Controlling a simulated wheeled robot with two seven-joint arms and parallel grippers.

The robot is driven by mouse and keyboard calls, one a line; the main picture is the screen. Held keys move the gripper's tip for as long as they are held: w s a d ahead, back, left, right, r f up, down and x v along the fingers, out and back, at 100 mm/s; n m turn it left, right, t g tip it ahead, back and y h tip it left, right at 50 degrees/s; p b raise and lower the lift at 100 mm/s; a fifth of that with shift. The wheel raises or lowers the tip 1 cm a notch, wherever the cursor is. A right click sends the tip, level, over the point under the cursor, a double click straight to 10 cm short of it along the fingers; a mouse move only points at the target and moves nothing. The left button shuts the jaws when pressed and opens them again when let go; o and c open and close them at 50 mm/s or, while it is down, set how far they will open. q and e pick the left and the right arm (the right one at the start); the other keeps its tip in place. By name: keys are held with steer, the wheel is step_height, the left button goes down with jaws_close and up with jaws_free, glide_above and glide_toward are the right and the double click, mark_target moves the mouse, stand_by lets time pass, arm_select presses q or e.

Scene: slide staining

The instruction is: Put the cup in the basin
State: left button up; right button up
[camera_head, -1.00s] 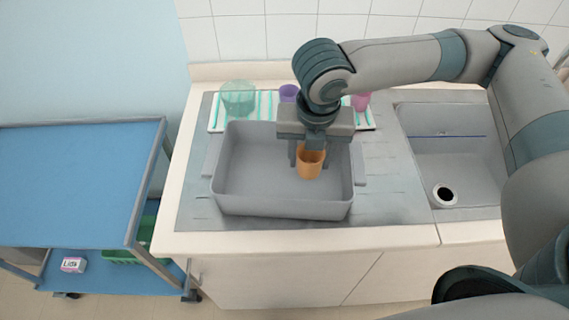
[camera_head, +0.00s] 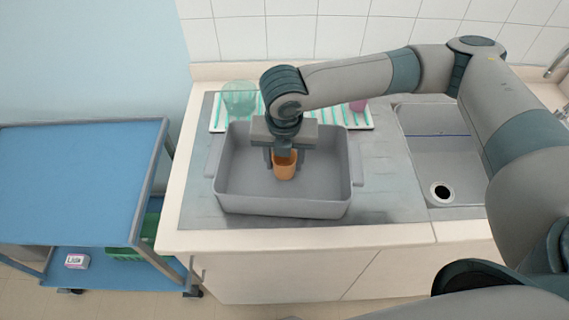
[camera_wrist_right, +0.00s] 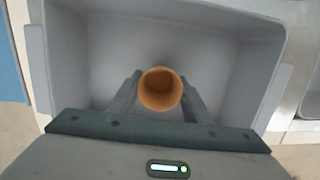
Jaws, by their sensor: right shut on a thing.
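An orange cup (camera_head: 285,166) is held upright between the fingers of my right gripper (camera_head: 284,158), which is shut on it. The cup is over the inside of the grey basin (camera_head: 283,207); I cannot tell whether its base touches the basin floor. In the right wrist view the cup (camera_wrist_right: 160,89) shows from above, with a gripper finger on each side (camera_wrist_right: 160,95) and the basin (camera_wrist_right: 110,50) around it. My left gripper is not in view.
A striped mat (camera_head: 331,117) behind the basin bears a green bowl (camera_head: 239,98) and a pink cup (camera_head: 358,105), partly hidden by my arm. A sink (camera_head: 445,160) lies to the right. A blue cart (camera_head: 80,180) stands to the left.

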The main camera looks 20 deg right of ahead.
mark_target(284, 178)
steer(key=shift+f, duration=1.15)
steer(key=shift+f, duration=0.1)
steer(key=o, duration=1)
step_height(284, 178, up, 12)
steer(key=s+b, duration=0.1)
steer(key=b, duration=0.1)
steer(key=shift+s+a, duration=0.3)
steer(key=shift+s, duration=0.1)
